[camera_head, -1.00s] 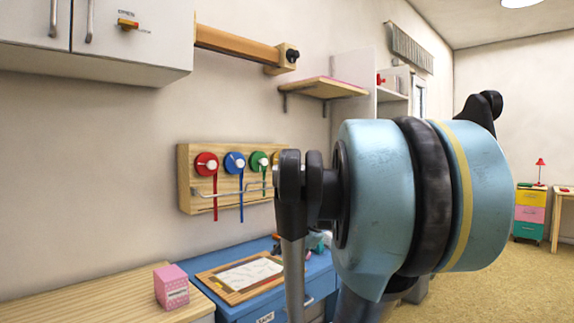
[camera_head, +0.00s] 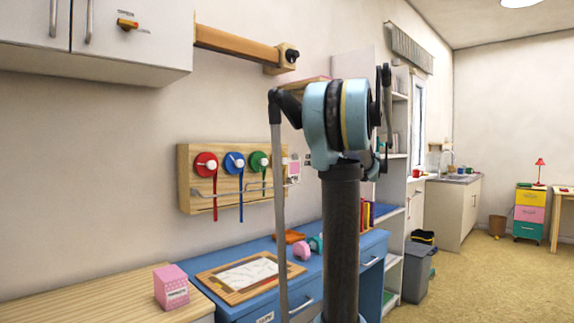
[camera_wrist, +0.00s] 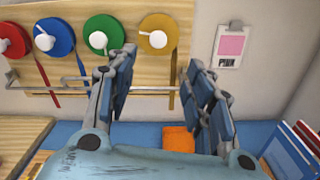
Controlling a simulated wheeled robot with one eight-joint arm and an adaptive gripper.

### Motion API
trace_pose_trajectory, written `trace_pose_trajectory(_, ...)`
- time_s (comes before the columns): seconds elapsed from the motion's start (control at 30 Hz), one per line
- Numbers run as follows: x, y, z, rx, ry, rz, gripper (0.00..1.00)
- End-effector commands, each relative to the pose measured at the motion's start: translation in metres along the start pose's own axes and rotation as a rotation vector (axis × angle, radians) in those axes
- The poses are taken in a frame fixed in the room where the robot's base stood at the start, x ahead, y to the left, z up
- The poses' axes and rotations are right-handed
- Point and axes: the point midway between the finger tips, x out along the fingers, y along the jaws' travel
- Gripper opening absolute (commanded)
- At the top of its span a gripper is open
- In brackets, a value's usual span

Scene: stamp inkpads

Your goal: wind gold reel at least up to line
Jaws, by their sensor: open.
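The gold reel (camera_wrist: 170,28) is on the wooden board (camera_wrist: 110,70) in the wrist view. It has a white knob at its middle, and its gold ribbon hangs down behind a metal rail (camera_wrist: 50,82). My gripper (camera_wrist: 162,62) is open and empty, with one finger left and one right of the ribbon in the picture, below the reel. I cannot tell how near the fingers are to the board. In the head view my arm hides the gold reel. I cannot make out the line.
Green (camera_head: 257,161), blue (camera_head: 234,162) and red (camera_head: 206,163) reels sit left of the gold one. A pink card (camera_wrist: 230,43) hangs on the wall to its right. Below are a blue desk (camera_head: 250,308), an orange item (camera_wrist: 178,139) and books (camera_wrist: 285,150).

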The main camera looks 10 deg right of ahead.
Motion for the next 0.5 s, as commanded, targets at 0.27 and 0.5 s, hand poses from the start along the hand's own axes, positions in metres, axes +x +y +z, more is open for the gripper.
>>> trace_pose_trajectory(0.27,0.04,0.002,-0.001,-0.002,0.003,0.004,0.48)
trace_pose_trajectory(0.5,0.083,0.003,-0.002,-0.003,0.004,0.005,0.48)
